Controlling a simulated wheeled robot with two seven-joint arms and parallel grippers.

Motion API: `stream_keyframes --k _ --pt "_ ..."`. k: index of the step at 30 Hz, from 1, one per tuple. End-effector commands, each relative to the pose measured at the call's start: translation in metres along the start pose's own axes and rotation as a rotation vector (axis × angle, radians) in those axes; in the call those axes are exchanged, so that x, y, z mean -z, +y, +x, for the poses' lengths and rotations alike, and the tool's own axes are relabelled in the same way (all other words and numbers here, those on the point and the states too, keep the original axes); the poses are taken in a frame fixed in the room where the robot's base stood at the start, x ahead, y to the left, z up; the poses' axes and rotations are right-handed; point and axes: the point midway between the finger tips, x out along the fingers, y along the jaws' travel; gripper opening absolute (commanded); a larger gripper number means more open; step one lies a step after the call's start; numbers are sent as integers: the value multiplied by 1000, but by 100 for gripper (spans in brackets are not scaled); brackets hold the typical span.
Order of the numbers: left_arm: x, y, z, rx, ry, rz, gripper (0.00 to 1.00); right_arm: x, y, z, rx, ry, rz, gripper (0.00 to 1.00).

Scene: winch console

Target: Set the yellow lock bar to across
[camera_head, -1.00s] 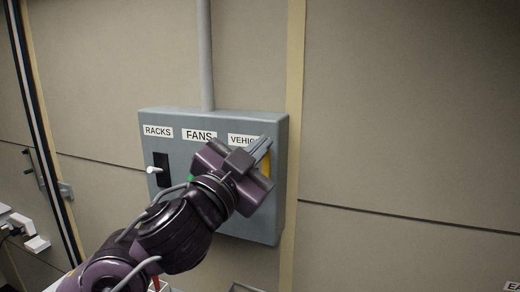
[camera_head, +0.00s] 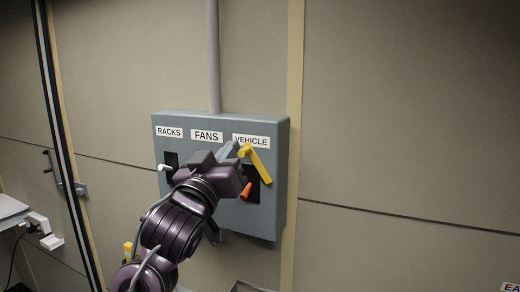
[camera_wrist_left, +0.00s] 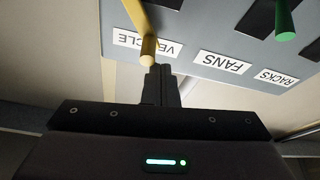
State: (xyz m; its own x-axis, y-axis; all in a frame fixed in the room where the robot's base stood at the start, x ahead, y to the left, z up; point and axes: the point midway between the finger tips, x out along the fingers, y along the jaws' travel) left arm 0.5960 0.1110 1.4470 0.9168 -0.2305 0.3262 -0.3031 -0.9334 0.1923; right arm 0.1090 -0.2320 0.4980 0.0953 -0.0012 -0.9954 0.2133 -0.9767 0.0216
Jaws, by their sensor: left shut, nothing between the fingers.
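The yellow lock bar (camera_head: 258,164) is on the grey panel under the VEHICLE label. It is tilted, its upper end to the left and its lower end to the right, partly over a dark slot. A short yellow peg stands out at its upper end. My left gripper (camera_head: 228,149) is shut and empty, just left of that end. In the left wrist view the bar (camera_wrist_left: 138,14) comes down from the top, and its peg's end is just above the shut fingertips (camera_wrist_left: 160,72). I cannot tell whether they touch. My right gripper is not in view.
An orange handle (camera_head: 246,190) sticks out below the bar. A white handle (camera_head: 165,168) is under RACKS. A green handle (camera_wrist_left: 284,22) shows in the wrist view. My left arm hides the panel's lower middle. The wall right of the panel is clear.

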Motion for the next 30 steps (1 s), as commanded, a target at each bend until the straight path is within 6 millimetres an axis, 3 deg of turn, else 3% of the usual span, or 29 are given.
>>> stream_keyframes --k 30 --pt "-31 -30 -10 174 -6 -503 0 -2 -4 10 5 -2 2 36"
